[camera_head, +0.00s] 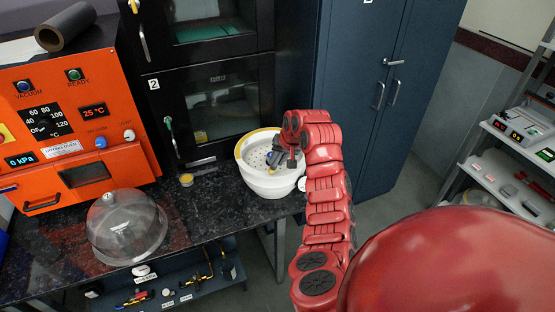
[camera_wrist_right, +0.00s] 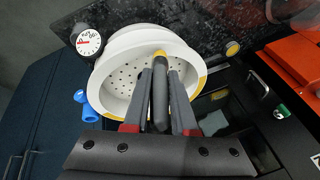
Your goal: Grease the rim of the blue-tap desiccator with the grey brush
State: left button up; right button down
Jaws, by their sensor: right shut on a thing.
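The white desiccator base (camera_head: 268,184) stands open on the bench in front of the black cabinet, with a perforated plate inside. In the wrist view, the base (camera_wrist_right: 110,99) has a blue tap (camera_wrist_right: 88,108) and a gauge on its side. Yellow coats part of its rim, on the far left in the head view. My right gripper (camera_head: 283,161) is over the bowl, shut on the grey brush (camera_wrist_right: 160,95), whose yellow tip (camera_wrist_right: 160,55) is over the bowl near its rim; contact is unclear. My left gripper is not in view.
A clear dome lid (camera_head: 128,228) lies on the dark bench at the front left. A small yellow-topped pot (camera_head: 186,180) stands left of the base. An orange oven (camera_head: 75,120) fills the back left. Blue cabinets (camera_head: 345,90) stand behind right.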

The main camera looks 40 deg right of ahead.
jog(key=shift+f+b, duration=0.5)
jog(key=shift+f, duration=0.15)
dwell(1.7)
jog(key=shift+r, duration=0.1)
notch_tip(320, 180, up, 2)
jog(key=shift+r, duration=2.4)
jog(key=shift+f, duration=0.1)
